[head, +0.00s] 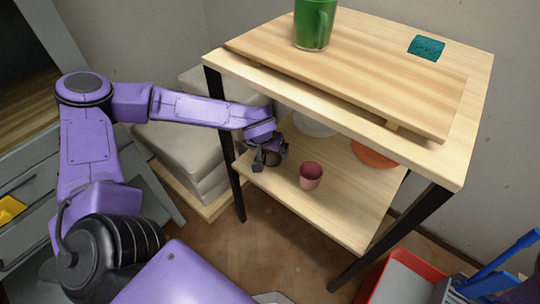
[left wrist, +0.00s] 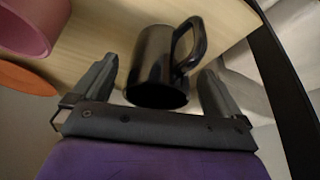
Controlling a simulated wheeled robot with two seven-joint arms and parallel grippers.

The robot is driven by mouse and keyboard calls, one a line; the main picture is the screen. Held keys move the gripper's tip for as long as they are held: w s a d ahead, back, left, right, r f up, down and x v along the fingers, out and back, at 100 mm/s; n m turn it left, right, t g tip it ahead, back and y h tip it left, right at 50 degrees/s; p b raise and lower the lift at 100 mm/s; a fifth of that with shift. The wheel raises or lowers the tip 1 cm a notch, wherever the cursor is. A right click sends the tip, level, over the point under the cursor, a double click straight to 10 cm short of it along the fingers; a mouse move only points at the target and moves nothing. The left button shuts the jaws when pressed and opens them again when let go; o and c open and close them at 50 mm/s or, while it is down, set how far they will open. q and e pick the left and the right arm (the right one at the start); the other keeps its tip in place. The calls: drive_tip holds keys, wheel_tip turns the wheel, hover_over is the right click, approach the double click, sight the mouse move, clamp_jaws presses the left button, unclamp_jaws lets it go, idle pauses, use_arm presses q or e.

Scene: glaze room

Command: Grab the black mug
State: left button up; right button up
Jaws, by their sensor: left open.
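The black mug (left wrist: 152,62) stands on the lower wooden shelf, between the two open fingers of my left gripper (left wrist: 155,85) in the left wrist view. Its handle is on the right side there, near the right finger. In the head view my left gripper (head: 268,156) reaches in at the left end of the lower shelf (head: 345,212). The mug (head: 273,159) is mostly hidden behind the gripper in that view. The fingers are spread on either side of the mug, and I cannot tell whether they touch it. My right gripper is not in view.
A pink cup (head: 311,176) stands right of the gripper on the lower shelf. An orange dish (head: 374,154) and a pale round item (head: 313,124) lie farther back. The upper top (head: 350,70), with a green mug (head: 314,25), overhangs the shelf. A black leg (head: 225,140) stands close left.

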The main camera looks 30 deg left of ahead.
sight(269, 160)
use_arm(q)
drive_tip(key=b+x, duration=0.1)
drive_tip(key=x, duration=0.2)
drive_tip(key=shift+w+f, duration=0.2)
drive_tip(key=shift+f, duration=0.15)
drive_tip(key=shift+r, duration=0.1)
drive_tip(key=c, duration=1.1)
drive_tip(key=shift+r, duration=0.1)
